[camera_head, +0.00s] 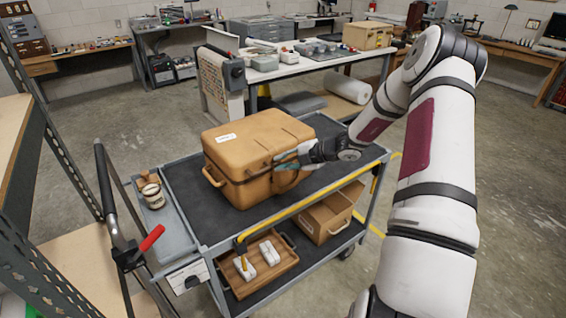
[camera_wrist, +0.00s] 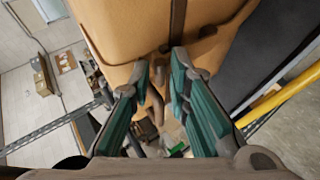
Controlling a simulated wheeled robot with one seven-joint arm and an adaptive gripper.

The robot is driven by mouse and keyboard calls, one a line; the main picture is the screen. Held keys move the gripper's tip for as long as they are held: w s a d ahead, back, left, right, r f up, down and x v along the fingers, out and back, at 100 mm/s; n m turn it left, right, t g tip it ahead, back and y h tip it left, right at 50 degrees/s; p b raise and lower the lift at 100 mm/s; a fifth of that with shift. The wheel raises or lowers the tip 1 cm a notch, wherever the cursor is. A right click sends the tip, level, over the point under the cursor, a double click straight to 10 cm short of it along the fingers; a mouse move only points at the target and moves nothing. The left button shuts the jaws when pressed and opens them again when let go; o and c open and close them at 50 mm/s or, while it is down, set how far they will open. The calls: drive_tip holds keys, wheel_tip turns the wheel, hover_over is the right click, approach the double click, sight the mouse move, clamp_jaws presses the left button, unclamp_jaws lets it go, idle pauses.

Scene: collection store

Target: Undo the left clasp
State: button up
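A tan case (camera_head: 245,150) with a white label stands shut on the cart's top deck. It fills the top of the wrist view (camera_wrist: 110,25). My gripper (camera_head: 285,160) is at the case's near right side, covering part of that face. In the wrist view, my gripper's teal fingers (camera_wrist: 160,70) stand apart at the case's seam. A dark strap and small dark fitting (camera_wrist: 165,48) lie just beyond the fingertips; I cannot tell whether they touch it. A curved brown piece shows between the fingers. I cannot make out the left clasp clearly or its state.
The grey cart (camera_head: 200,215) has a yellow front rail and a side tray with a jar (camera_head: 152,195). Its lower shelf holds a wooden tray (camera_head: 262,280) and an open box (camera_head: 325,220). A shelving rack stands at the left. The deck left of the case is clear.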

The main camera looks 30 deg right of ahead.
clamp_jaws()
drive_tip(key=shift+s, duration=0.1)
drive_tip(key=shift+s+d+f+n+t+y, duration=0.15)
drive_tip(key=shift+s+f+t+y, duration=0.1)
drive_tip(key=shift+s+t, duration=0.3)
drive_tip(key=shift+s+a+f+n+t+y, duration=0.15)
drive_tip(key=shift+s+f+t, duration=0.1)
drive_tip(key=shift+s+t, duration=0.25)
drive_tip(key=shift+s+d+f+n+t+y+b, duration=0.1)
drive_tip(key=shift+s+f+n+t+y+b, duration=0.75)
drive_tip(key=shift+f+t+y+b, duration=0.7)
drive_tip(key=shift+s+d+f+n+t+y+b, duration=0.1)
drive_tip(key=shift+s+f+n+t+y+b, duration=0.45)
drive_tip(key=shift+f+n+t+b, duration=1)
drive_tip(key=shift+s+d+f+n+t+y+b, duration=0.1)
drive_tip(key=shift+s+f+n+t+y+b, duration=0.3)
drive_tip(key=shift+s+t+y+b, duration=1.15)
drive_tip(key=shift+w+g+h+b, duration=0.4)
drive_tip(key=shift+w+h+b, duration=0.15)
drive_tip(key=shift+w+b, duration=0.15)
